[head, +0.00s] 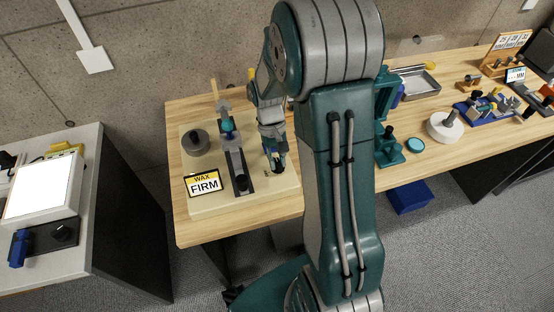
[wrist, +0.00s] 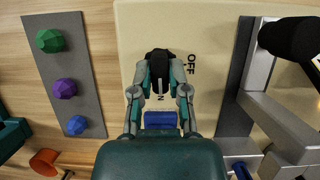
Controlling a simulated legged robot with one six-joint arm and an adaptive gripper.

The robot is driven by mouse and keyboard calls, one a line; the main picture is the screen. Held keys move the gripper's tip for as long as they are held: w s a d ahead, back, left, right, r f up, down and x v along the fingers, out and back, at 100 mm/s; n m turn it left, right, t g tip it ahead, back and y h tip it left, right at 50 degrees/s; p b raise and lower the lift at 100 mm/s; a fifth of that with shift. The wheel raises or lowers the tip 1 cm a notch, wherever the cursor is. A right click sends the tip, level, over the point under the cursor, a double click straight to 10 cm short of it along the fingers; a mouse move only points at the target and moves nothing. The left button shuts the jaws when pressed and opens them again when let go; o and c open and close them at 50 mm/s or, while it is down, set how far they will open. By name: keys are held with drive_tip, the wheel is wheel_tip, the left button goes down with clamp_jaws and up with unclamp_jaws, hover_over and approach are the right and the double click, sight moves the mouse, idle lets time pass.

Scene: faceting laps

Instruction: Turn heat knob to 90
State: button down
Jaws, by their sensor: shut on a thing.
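A black knob (wrist: 160,60) stands on a cream base plate (wrist: 215,25) in the wrist view. My gripper (wrist: 160,72) is shut on it, with one finger on each side. The printed word OFF is just right of the knob; other lettering below it is partly covered by my fingers. No 90 mark can be read. In the head view my gripper (head: 277,165) reaches down to the right part of the cream base (head: 232,205), and the knob there is mostly hidden.
A WAX FIRM sign (head: 203,184), a grey round pot (head: 195,142) and a dark rail fixture (head: 238,168) stand on the base, left of my gripper. A grey strip (wrist: 72,80) with green, purple and blue stones lies beside the base.

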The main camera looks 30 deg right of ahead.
drive_tip(key=shift+m, duration=0.3)
idle(0.4)
drive_tip(key=c, duration=0.6)
unclamp_jaws()
drive_tip(key=v, duration=1.2)
drive_tip(key=shift+d, duration=0.15)
